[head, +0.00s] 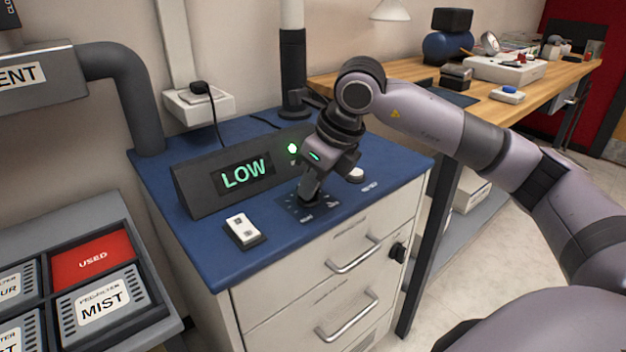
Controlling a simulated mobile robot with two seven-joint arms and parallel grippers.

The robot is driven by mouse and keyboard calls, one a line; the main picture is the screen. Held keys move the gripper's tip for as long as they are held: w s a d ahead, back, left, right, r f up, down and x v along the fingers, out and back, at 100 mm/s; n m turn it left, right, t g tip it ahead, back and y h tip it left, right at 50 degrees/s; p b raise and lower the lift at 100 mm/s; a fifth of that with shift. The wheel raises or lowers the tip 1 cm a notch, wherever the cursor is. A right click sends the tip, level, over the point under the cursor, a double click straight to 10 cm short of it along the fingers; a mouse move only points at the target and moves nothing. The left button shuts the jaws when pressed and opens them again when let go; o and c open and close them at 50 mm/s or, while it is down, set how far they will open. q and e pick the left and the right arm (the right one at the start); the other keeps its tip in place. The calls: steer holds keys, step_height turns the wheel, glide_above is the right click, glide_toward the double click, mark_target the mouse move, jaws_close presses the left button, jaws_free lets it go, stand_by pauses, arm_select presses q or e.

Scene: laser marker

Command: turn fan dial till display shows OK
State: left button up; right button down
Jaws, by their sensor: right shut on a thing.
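The display (244,175) is a dark slanted box on the blue cabinet top, and it reads LOW in green letters. A round green light (292,148) glows to the right of the word. My right gripper (308,199) points down in front of the display and is shut on the fan dial, which sits on a dark marked plate (326,208). The fingers hide most of the dial, so its pointer cannot be read. My left gripper is not in view.
A white rocker switch (242,229) sits left of the dial, and a white round knob (355,174) sits to its right. A grey duct pipe (137,95) rises at the back left. A filter tray (136,320) stands at the lower left. A wooden bench (400,68) is behind my right arm.

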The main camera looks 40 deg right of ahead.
steer(key=m, duration=0.1)
steer(key=m+h, duration=0.1)
steer(key=m, duration=0.2)
steer(key=shift+a+h, duration=0.25)
steer(key=shift+h, duration=0.15)
steer(key=shift+m+h, duration=0.6)
steer(key=shift+m, duration=1.2)
steer(key=c, duration=1.2)
jaws_free()
steer(key=shift+r, duration=0.1)
